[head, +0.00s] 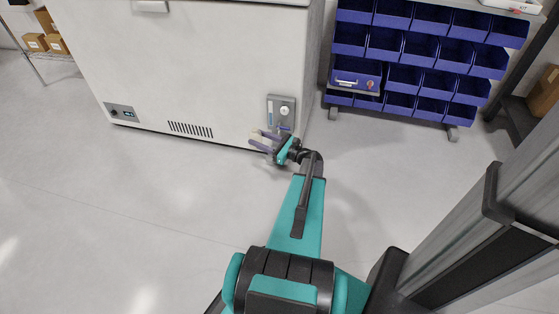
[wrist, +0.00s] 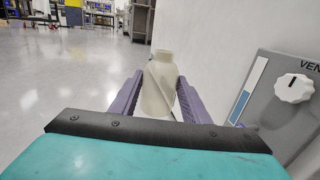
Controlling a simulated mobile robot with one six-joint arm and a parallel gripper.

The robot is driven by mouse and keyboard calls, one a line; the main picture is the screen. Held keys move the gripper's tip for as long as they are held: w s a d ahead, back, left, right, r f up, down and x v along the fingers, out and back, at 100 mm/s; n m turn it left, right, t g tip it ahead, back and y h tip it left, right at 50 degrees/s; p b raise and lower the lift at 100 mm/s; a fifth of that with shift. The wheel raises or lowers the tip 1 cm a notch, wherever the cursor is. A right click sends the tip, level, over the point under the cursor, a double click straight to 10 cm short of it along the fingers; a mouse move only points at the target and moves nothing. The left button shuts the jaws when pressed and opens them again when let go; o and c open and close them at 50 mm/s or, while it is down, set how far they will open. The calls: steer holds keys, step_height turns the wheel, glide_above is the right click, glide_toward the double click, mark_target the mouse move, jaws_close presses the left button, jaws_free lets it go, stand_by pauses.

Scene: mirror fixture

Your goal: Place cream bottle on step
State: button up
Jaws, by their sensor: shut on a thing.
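A cream bottle (wrist: 158,88) stands between the two purple fingers of my gripper in the wrist view, its neck pointing up in the picture. My gripper (head: 262,140) is shut on it. In the head view the gripper is low beside the right end of the white freezer's front, and the bottle is too small and pale there to make out clearly. I cannot make out a step in either view.
A white chest freezer (head: 200,75) stands just beyond my gripper. A grey panel with a white knob (wrist: 294,88) is close on the right in the wrist view. A rack of blue bins (head: 420,50) stands at the back right. The floor (head: 120,190) on the left is clear.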

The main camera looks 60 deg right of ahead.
steer(key=s+d+f+m+h+b, duration=0.2)
steer(key=s+d+f+h+b, duration=0.1)
steer(key=s+f, duration=0.6)
steer(key=s+d+f+m+h+b, duration=0.1)
steer(key=s+d+f+h+b, duration=0.2)
steer(key=s+d+f, duration=0.5)
step_height(320, 180, down, 2)
steer(key=shift+s+f+m+g+b, duration=0.15)
steer(key=shift+s+m+g+b, duration=0.25)
steer(key=shift+s+b, duration=0.4)
steer(key=shift+w, duration=0.2)
steer(key=shift+b+x, duration=2.25)
steer(key=shift+x, duration=4.45)
steer(key=shift+f, duration=0.1)
steer(key=x, duration=0.1)
steer(key=b+x, duration=0.1)
steer(key=x, duration=0.1)
steer(key=b+x, duration=0.1)
steer(key=shift+w+d+f, duration=0.15)
steer(key=shift+w+f, duration=0.15)
steer(key=shift+w, duration=0.05)
steer(key=shift+s+f+b, duration=0.1)
steer(key=shift+f+b, duration=0.3)
steer(key=shift+f, duration=0.05)
steer(key=shift+f, duration=0.15)
